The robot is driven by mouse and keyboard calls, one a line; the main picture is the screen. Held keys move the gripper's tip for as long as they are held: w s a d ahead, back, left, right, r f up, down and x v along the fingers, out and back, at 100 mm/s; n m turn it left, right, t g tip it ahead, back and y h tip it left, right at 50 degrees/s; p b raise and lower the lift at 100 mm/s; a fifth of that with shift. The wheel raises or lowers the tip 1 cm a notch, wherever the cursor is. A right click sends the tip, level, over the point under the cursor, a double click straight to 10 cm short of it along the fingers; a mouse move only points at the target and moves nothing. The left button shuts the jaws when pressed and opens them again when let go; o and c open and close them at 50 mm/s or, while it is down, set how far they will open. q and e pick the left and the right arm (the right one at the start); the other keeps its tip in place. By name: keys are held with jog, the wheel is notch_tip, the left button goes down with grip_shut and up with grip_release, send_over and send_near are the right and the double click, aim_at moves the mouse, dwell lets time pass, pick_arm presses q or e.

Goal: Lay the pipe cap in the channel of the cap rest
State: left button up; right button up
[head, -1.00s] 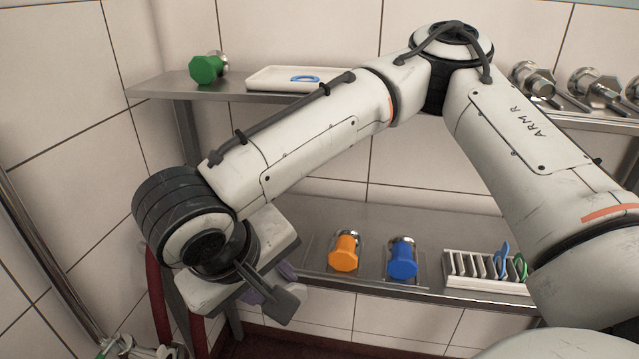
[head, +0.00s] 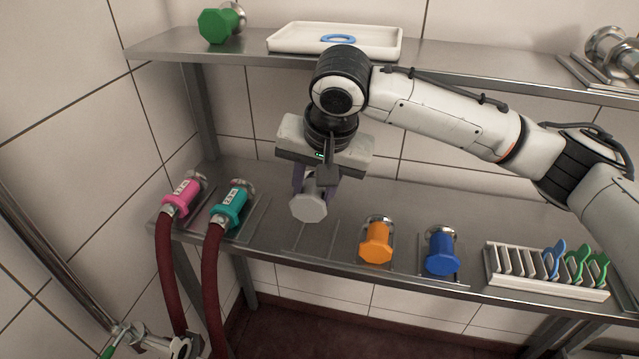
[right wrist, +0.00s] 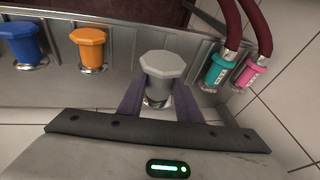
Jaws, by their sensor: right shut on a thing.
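The grey pipe cap (head: 308,207) has an octagonal head and is held between the purple fingers of my right gripper (head: 318,182). In the right wrist view the cap (right wrist: 162,66) sits between the two fingertips, its grey head pointing away from the gripper. The cap rest (head: 312,240) on the lower steel shelf shows its thin rails just below and in front of the cap. I cannot tell whether the cap touches the rest. My left gripper is out of view.
An orange cap (head: 376,243) and a blue cap (head: 441,252) lie to the right. Pink (head: 182,197) and teal (head: 231,206) hose couplings lie to the left. A white rack (head: 520,270) stands farther right. The upper shelf (head: 225,58) is behind the gripper.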

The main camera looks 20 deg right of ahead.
jog(key=shift+w+d+f+m, duration=0.25)
jog(key=shift+w+d+m, duration=0.15)
jog(key=shift+w+d, duration=0.3)
jog(key=shift+w+f, duration=0.1)
notch_tip(320, 180, down, 6)
jog(key=b, duration=0.6)
jog(key=shift+r+b, duration=0.25)
jog(key=shift+b, duration=0.15)
jog(key=shift+f, duration=1.85)
jog(key=shift+f+p, duration=0.25)
jog(key=shift+p, duration=0.25)
